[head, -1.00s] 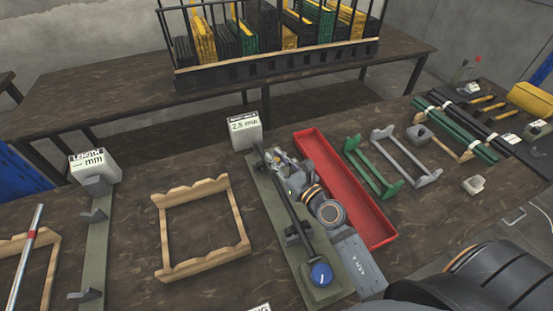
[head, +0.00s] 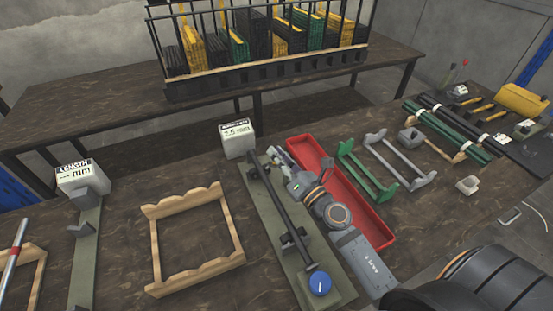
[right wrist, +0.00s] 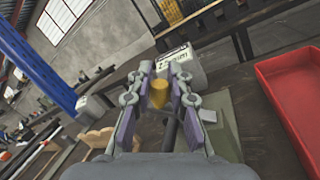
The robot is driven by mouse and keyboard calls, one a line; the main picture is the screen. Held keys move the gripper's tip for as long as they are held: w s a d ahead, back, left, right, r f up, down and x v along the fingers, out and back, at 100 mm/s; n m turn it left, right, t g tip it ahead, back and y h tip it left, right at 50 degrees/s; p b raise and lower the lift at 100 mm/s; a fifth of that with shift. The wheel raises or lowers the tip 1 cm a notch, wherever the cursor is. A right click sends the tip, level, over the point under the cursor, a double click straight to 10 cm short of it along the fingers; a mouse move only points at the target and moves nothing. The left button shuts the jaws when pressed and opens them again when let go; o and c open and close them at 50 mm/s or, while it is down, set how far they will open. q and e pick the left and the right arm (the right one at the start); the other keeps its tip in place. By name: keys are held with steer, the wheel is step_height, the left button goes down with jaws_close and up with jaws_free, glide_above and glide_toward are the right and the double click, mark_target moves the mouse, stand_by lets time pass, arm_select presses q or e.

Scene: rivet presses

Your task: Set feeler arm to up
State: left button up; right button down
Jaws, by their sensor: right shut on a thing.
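The straightness gauge has a long grey-green base (head: 256,200), a white display box (head: 237,139) reading 2.5 mm at its far end, and a blue dial (head: 319,284) at its near end. A dark rod (head: 280,200) lies along the base. My right gripper (head: 275,153) is at the gauge's far end, just short of the display box. In the right wrist view its fingers are closed on a yellow knob (right wrist: 158,94), apparently the feeler arm's grip. The rest of the feeler arm is hidden behind the fingers, so its angle cannot be told. My left gripper is out of view.
A red tray (head: 384,236) lies right beside my right arm. Green (head: 362,172) and grey (head: 399,165) racks stand beyond it. A wooden frame (head: 155,250) and the length gauge (head: 80,176) stand to the left. A loaded crate (head: 265,85) is on the back table.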

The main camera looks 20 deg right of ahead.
steer(key=shift+d, duration=0.1)
stand_by(0.4)
steer(key=c, duration=1.2)
jaws_free()
